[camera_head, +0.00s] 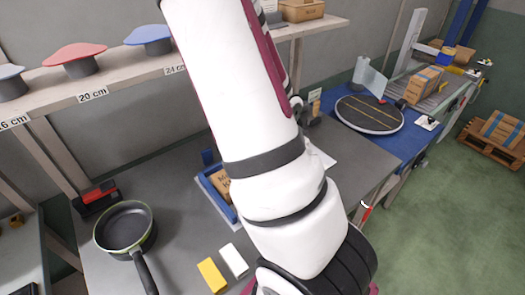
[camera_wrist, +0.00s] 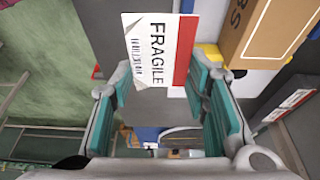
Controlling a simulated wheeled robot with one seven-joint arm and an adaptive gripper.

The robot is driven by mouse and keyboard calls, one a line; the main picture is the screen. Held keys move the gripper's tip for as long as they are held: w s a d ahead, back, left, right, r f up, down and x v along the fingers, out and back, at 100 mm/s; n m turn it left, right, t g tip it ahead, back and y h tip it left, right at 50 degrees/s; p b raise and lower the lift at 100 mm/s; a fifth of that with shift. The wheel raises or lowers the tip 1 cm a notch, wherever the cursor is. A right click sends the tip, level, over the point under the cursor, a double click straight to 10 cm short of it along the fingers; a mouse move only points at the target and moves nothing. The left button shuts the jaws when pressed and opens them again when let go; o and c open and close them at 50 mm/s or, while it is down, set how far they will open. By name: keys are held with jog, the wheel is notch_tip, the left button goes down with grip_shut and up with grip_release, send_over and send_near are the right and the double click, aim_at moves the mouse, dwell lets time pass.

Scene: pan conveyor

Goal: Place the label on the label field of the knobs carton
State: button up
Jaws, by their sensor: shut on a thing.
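In the wrist view my gripper (camera_wrist: 160,88), with teal pads, is shut on the label (camera_wrist: 150,60). The label is white with a red strip, reads FRAGILE and has one curled corner. A brown carton (camera_wrist: 243,42) with the letters "BS" showing is at the upper right, apart from the label in the picture; most of it is cut off. I cannot make out its label field with certainty. In the head view a brown carton (camera_head: 221,184) sits in a blue tray (camera_head: 211,196), partly hidden by my arm. My gripper is hidden there.
A black pan (camera_head: 125,229) lies on the grey table (camera_head: 185,235) at left. A yellow block (camera_head: 212,275) and a white block (camera_head: 234,260) lie in front. A shelf with pan lids (camera_head: 75,58) runs behind. A round black plate (camera_head: 369,114) is on the blue table.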

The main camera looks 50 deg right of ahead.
jog(key=w+d, duration=0.1)
jog(key=w, duration=0.3)
jog(key=w+d+f, duration=0.1)
jog(key=w+d, duration=0.1)
jog(key=w, duration=0.3)
jog(key=w+d+p, duration=0.1)
jog(key=w, duration=0.3)
jog(key=shift+w+d+f, duration=0.15)
jog(key=shift+w+f, duration=0.05)
jog(key=shift+w, duration=0.15)
jog(key=shift+w+f+p, duration=0.15)
jog(key=shift+f+p, duration=0.1)
jog(key=shift+f, duration=0.65)
jog(key=shift+w+f+p, duration=0.15)
jog(key=shift+f+p, duration=0.05)
jog(key=shift+f, duration=0.65)
jog(key=shift+f, duration=0.1)
jog(key=shift+s+f, duration=0.1)
jog(key=shift+f, duration=0.45)
jog(key=shift+c, duration=0.3)
jog(key=shift+o, duration=0.6)
jog(key=shift+s+f, duration=0.1)
jog(key=shift+f, duration=0.05)
jog(key=o, duration=0.7)
